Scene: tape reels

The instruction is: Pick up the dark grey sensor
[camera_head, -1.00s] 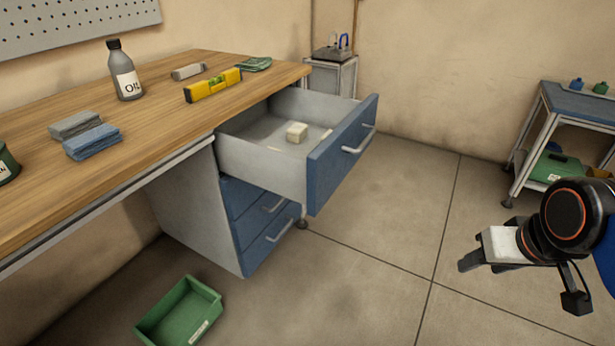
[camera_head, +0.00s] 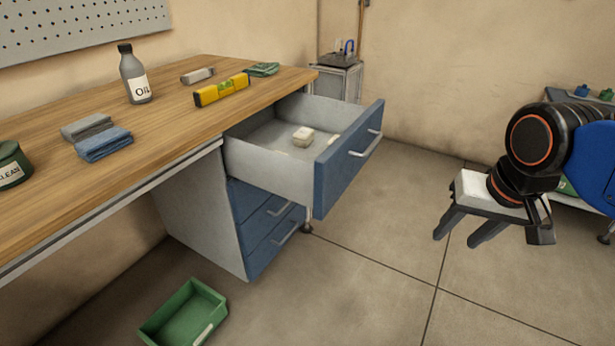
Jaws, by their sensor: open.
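I cannot make out a thing that is clearly a dark grey sensor. A small grey block (camera_head: 197,75) lies on the workbench behind the yellow level; it looks light grey, and I cannot tell what it is. The open top drawer (camera_head: 268,155) holds a small cream box (camera_head: 303,136) and some flat pale pieces; part of its inside is hidden by its blue front. My gripper (camera_head: 458,239) is open and empty, over the floor to the right of the drawer, its fingers pointing down and to the left.
The wooden workbench (camera_head: 60,212) carries an oil bottle (camera_head: 136,78), yellow level (camera_head: 221,90), folded cloths (camera_head: 104,145) and a green tin (camera_head: 12,166). A green bin (camera_head: 184,318) stands on the floor. A cart is behind my arm. The floor between drawer and gripper is clear.

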